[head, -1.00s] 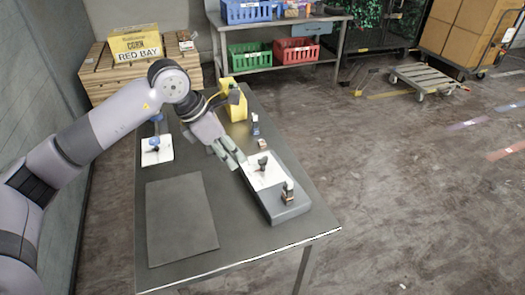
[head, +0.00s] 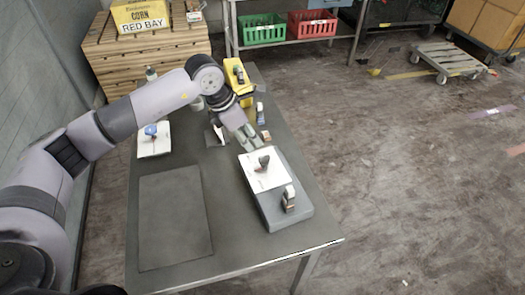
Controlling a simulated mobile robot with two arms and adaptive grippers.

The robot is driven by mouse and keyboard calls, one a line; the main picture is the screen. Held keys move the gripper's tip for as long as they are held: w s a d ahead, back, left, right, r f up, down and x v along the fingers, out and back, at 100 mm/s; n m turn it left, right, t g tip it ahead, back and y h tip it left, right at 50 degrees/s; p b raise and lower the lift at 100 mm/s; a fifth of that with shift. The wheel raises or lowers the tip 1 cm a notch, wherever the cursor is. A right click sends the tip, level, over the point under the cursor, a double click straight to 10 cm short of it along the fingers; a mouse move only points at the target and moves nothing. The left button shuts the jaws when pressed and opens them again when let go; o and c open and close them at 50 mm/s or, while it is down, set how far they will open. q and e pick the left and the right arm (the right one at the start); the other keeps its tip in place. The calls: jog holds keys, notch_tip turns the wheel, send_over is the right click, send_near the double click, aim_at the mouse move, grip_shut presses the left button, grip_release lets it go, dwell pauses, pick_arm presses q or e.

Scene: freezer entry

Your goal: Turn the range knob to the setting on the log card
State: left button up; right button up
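A grey box (head: 300,219) lies at the right side of the metal table, with a white panel (head: 258,180) on top. A dark knob (head: 264,163) stands up from the panel. A second small dark-and-white part (head: 289,200) stands near the box's front end. My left gripper (head: 247,138) points down just behind the panel, apart from the knob. Its finger gap is too small to read. A white card or plate (head: 154,147) with a blue-topped item lies at the table's left; its writing is not legible. My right gripper is not in view.
A dark flat mat (head: 174,220) covers the front left of the table (head: 230,245). A yellow device (head: 233,72) and a small bottle-like item (head: 260,112) stand near my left gripper. Crates, a shelf and a flat cart (head: 447,60) are behind, with open floor at right.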

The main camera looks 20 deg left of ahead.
aim_at(264, 157)
pick_arm(q)
jog(key=p+x, duration=0.1)
jog(key=x, duration=0.8)
jog(key=shift+w+d+f+p, duration=0.1)
jog(key=shift+w+f+p, duration=0.1)
jog(key=shift+p, duration=0.2)
jog(key=shift+d+f, duration=0.1)
jog(key=shift+f, duration=0.3)
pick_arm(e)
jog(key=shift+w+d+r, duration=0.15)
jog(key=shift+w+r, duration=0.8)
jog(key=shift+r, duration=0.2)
pick_arm(q)
grip_shut()
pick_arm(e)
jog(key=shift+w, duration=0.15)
